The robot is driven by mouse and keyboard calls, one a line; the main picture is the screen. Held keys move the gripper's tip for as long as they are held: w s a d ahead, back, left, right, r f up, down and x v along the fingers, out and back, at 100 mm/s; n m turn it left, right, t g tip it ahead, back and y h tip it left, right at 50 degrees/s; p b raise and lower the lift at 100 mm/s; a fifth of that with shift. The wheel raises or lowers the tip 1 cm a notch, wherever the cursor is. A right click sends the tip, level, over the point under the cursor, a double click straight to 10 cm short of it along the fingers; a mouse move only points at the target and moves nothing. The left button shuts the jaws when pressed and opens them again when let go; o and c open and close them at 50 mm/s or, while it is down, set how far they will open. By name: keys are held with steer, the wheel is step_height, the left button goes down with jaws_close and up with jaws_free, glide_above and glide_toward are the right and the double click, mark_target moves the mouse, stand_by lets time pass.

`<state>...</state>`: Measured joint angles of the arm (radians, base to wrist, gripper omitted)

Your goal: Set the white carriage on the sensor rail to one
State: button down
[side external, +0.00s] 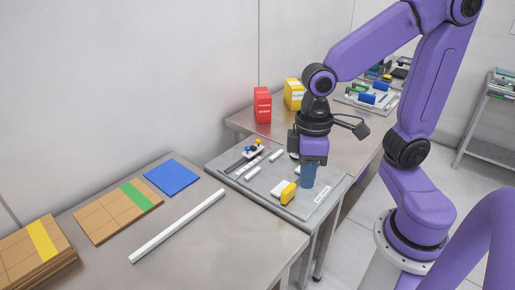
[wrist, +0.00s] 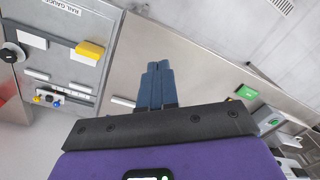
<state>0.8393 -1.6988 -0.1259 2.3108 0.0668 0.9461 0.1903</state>
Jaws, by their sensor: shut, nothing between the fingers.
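In the side view, a small white piece (side external: 252,152) with yellow and blue knobs sits at the upper end of a dark rail on a grey board (side external: 262,184). It looks like the white carriage on the sensor rail, but it is small, and its scale marks cannot be read. In the wrist view, the knobbed piece (wrist: 47,97) shows at the left, near the board's edge. My gripper (side external: 308,186) has its blue fingers shut and empty, over the board's right part, away from the knobbed piece. The fingers also show in the wrist view (wrist: 158,66), pressed together.
A yellow block (side external: 288,192) with a white plate is left of my fingers. White strips (side external: 247,170) lie along the rail. Red (side external: 262,105) and yellow (side external: 294,94) boxes stand behind. Cardboard, a blue sheet (side external: 171,178) and a white bar (side external: 178,226) lie on the front table.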

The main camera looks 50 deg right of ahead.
steer(key=w+m+y, duration=0.1)
steer(key=w+m, duration=0.7)
steer(key=w, duration=0.5)
steer(key=m+t+y, duration=0.2)
steer(key=m+y, duration=0.1)
steer(key=m, duration=1.8)
glide_above(250, 152)
steer(key=d, duration=0.2)
steer(key=f, duration=1.8)
steer(key=shift+s+f, duration=0.1)
steer(key=shift+s, duration=0.2)
steer(key=a, duration=1)
steer(key=shift+a, duration=0.3)
